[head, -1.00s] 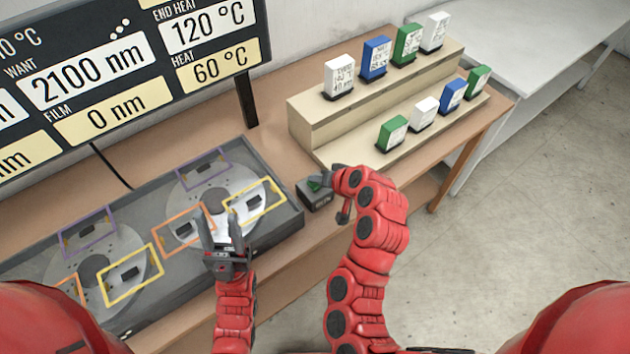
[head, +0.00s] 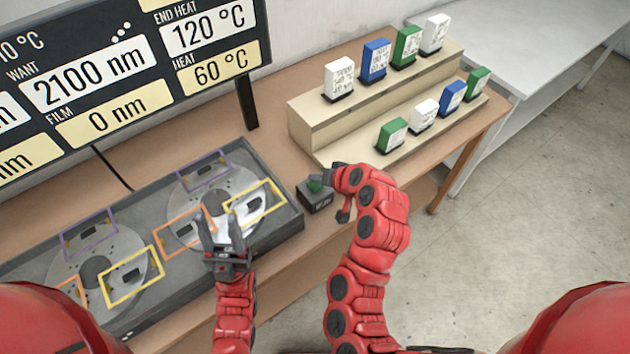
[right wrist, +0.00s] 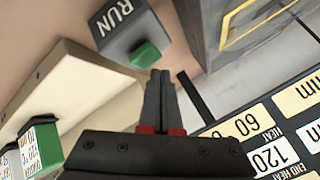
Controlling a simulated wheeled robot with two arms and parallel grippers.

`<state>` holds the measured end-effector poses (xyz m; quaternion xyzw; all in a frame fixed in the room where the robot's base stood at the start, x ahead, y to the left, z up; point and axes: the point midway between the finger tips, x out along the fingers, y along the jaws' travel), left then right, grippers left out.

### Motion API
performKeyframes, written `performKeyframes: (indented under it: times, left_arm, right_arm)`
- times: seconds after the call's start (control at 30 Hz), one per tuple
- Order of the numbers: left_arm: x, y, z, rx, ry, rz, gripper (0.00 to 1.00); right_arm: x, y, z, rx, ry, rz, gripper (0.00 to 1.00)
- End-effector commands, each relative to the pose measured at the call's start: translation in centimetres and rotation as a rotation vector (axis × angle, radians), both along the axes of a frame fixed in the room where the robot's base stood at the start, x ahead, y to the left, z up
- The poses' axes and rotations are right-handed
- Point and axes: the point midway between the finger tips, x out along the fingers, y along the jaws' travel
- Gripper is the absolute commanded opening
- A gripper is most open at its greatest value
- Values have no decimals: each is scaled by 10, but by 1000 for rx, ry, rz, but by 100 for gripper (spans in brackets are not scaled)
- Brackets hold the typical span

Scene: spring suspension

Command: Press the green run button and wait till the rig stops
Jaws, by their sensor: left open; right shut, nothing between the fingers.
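The green run button (head: 315,184) sits on a small dark box (head: 318,201) at the right end of the rig. The right wrist view shows the green button (right wrist: 147,54) and its box marked RUN (right wrist: 113,28). My right gripper (right wrist: 160,73) is shut and empty, its tips close to the button; I cannot tell if they touch. In the head view its fingers are mostly hidden at the button. The rig (head: 274,240) is a grey tray with two round discs. My left gripper (head: 221,225) is open and empty over the right disc.
The display (head: 110,108) reads want 2100 nm, film 0 nm, heat 60 °C, end heat 120 °C. A stepped wooden stand (head: 310,128) behind the box holds several white, blue and green blocks. A white table (head: 520,40) stands at the back right.

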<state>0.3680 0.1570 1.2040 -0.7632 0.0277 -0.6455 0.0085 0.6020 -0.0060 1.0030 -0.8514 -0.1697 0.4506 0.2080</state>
Motion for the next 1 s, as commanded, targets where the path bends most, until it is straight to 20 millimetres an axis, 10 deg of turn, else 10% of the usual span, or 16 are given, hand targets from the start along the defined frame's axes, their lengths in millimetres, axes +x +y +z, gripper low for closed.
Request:
performKeyframes:
  times: [1.0]
  left_arm:
    - [0, 0, 25, 0, 0, 0, 50]
  right_arm:
    - [0, 1, 52, 0, 1, 2, 0]
